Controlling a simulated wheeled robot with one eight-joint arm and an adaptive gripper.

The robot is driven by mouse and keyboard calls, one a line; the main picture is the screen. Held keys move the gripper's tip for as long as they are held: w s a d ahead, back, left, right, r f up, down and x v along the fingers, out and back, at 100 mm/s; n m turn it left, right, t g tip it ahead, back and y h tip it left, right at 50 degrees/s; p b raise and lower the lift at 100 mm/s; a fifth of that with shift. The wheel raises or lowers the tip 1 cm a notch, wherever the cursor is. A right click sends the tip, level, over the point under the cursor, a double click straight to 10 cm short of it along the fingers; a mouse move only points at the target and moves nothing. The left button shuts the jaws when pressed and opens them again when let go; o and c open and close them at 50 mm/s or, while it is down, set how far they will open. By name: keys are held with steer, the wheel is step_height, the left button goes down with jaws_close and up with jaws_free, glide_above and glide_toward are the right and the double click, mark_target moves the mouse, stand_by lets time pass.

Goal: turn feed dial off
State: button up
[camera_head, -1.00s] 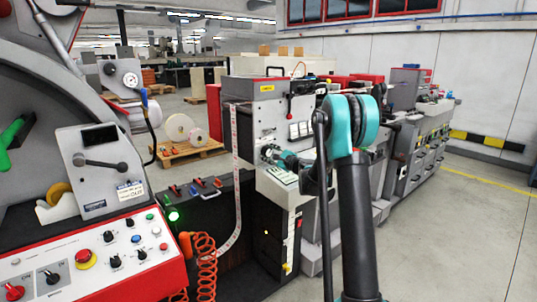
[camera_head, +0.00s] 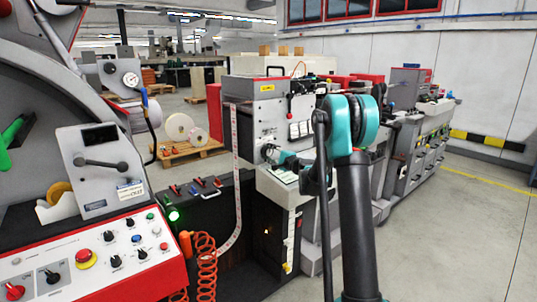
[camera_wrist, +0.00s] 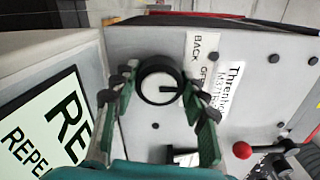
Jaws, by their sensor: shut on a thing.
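The feed dial is a round black-rimmed knob (camera_wrist: 158,82) with a pale face and a dark pointer mark. It sits on a grey panel (camera_wrist: 145,45) in the wrist view. In the head view my gripper (camera_head: 280,156) is at the grey machine's front panel, and the dial is mostly hidden there.
A red ball-ended lever (camera_wrist: 242,150) stands right of the dial in the wrist view. A pale box marked REPEAT (camera_wrist: 40,130) is at the left. In the head view a red-edged control desk (camera_head: 95,255) fills the lower left. Open floor (camera_head: 440,240) lies at the right.

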stand_by(0.3)
steer(key=o, duration=1.2)
steer(key=shift+c, duration=0.2)
steer(key=v, duration=1.2)
